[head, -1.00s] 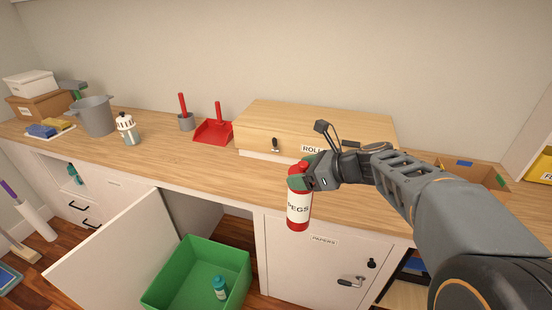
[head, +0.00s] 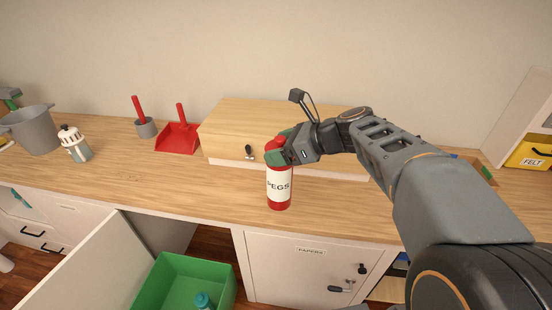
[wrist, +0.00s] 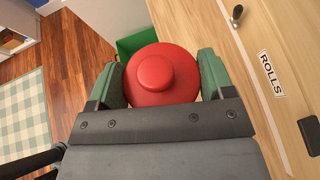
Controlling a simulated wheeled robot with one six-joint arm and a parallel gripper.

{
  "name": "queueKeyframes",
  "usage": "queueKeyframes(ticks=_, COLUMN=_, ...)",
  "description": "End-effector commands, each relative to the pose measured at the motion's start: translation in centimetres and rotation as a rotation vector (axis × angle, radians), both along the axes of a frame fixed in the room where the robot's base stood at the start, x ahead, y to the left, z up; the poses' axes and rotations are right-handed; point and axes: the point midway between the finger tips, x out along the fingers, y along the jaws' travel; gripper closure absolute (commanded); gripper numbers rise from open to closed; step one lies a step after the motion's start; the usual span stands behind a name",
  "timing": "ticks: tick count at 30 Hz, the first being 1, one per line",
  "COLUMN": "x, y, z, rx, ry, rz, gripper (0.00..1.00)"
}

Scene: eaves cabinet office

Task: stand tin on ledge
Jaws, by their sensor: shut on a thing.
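The red tin (head: 279,187) has a white label reading PEGS and a red lid. It is upright in my gripper (head: 277,150), and its base shows against the front part of the wooden counter ledge (head: 150,185). I cannot tell whether the base touches the wood. In the wrist view the tin's round lid (wrist: 165,75) sits between the two green fingers, which close on it from both sides. The tin's lower body is hidden there.
A wooden box (head: 250,115) with a black latch stands just behind the tin. Below are an open cabinet door (head: 85,270) and a green crate (head: 185,285). Counter left of the tin is clear.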

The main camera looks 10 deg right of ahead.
Motion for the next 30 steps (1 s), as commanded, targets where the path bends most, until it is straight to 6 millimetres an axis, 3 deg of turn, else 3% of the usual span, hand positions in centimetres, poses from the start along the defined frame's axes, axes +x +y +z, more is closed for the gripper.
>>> queueKeyframes(ticks=13, x=6.3, y=-5.0, z=-3.6, rx=0.003, ry=0.004, rz=0.009, gripper=0.78)
queueKeyframes(ticks=21, x=8.5, y=-7.0, z=-7.4, rx=0.002, ry=0.002, rz=0.007, gripper=0.78)
queueKeyframes(ticks=30, x=9.5, y=-7.9, z=-9.0, rx=0.002, ry=-0.001, rz=0.007, gripper=0.78)
